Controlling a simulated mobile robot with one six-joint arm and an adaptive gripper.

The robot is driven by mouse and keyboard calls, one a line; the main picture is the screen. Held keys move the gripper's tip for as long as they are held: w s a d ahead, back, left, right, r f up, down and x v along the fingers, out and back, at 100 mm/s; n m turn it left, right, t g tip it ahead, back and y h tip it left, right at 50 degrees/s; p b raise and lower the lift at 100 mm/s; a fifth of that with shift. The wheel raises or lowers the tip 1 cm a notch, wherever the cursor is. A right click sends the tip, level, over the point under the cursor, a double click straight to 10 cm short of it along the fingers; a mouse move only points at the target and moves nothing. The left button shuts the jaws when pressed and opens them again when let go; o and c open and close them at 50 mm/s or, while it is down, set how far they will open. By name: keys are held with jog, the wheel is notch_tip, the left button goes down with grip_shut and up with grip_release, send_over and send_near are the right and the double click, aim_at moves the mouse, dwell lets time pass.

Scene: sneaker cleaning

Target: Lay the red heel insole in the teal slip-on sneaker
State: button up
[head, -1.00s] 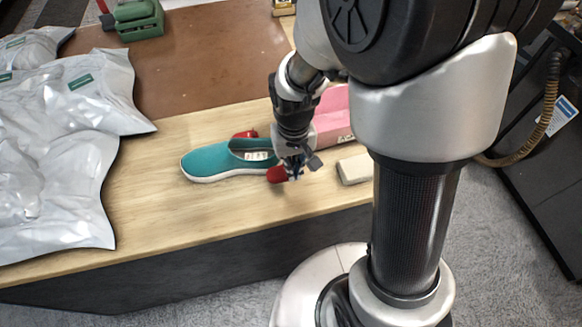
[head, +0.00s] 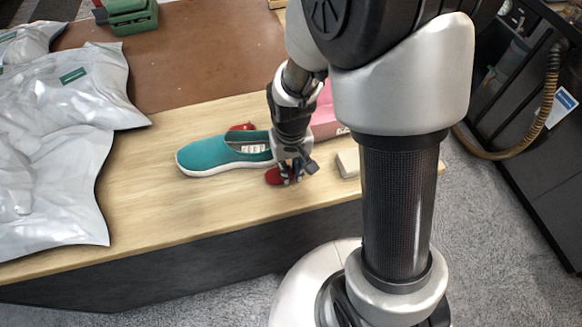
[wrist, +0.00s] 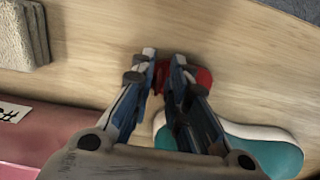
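The teal slip-on sneaker (head: 208,154) lies on the wooden bench top, toe to the left and opening to the right, with a white sole. Part of it also shows in the wrist view (wrist: 265,152), below and right of the fingers. My gripper (head: 288,175) is in front of the sneaker's heel end. Its fingertips (wrist: 164,58) are close together, shut on the red heel insole (wrist: 202,78), which sticks out mostly past the right finger. In the head view the insole (head: 273,176) shows left of the fingers. The fingers hide part of it.
A pink box (head: 324,112) stands behind my gripper and a pale block (head: 348,163) lies right of it. Another red object (head: 242,127) peeks out behind the sneaker. Silvery bags (head: 60,120) cover the left side. Bare wood lies in front of the sneaker.

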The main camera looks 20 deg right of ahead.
jog(key=shift+o, duration=0.7)
